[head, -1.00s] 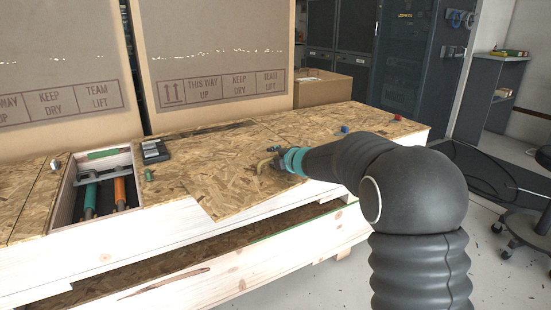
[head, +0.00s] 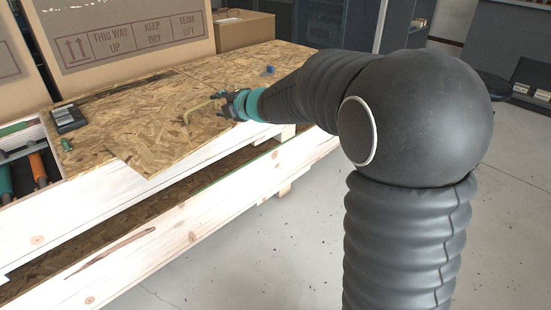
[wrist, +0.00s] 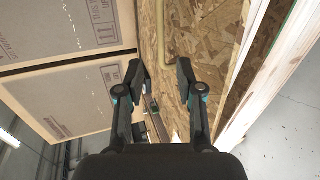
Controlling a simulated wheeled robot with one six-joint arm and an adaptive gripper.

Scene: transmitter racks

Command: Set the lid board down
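The lid board (head: 160,145) is a flat chipboard panel lying on the crate top, turned a little askew, with its near corner sticking out over the front edge. It also shows in the wrist view (wrist: 212,45). A tan bent handle (head: 187,118) stands on the board; in the wrist view the handle (wrist: 162,35) is beyond my fingertips. My gripper (head: 224,104) is just right of the handle, low over the board. In the wrist view my gripper (wrist: 158,75) has its fingers apart with nothing between them.
An open compartment (head: 58,150) with orange- and teal-handled tools is at the left. A dark device (head: 67,118), a green piece (head: 67,144) and a blue block (head: 269,70) lie on the crate top. Big cartons (head: 120,40) stand behind. Floor at right is clear.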

